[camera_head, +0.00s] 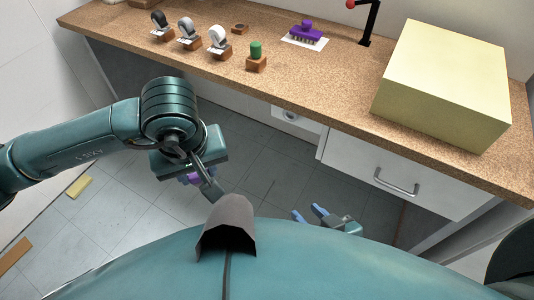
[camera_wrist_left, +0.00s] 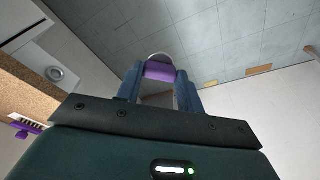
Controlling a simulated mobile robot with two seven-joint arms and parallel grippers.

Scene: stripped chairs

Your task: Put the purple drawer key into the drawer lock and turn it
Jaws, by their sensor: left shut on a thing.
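My left gripper (camera_wrist_left: 160,82) is shut on the purple drawer key (camera_wrist_left: 160,70), which sits between its blue fingers in the left wrist view. A curved metal part shows just beyond the purple grip. In the head view a bit of the purple key (camera_head: 193,178) shows below my left wrist; the rest is hidden. The round drawer lock (camera_head: 290,116) is on the white front under the worktop, right of my left gripper and apart from the key. The lock also shows in the left wrist view (camera_wrist_left: 56,73). My right gripper (camera_head: 311,213) is low, with its blue fingers apart and empty.
A drawer handle (camera_head: 396,183) sticks out at right. Floor pieces include a yellow block (camera_head: 78,187).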

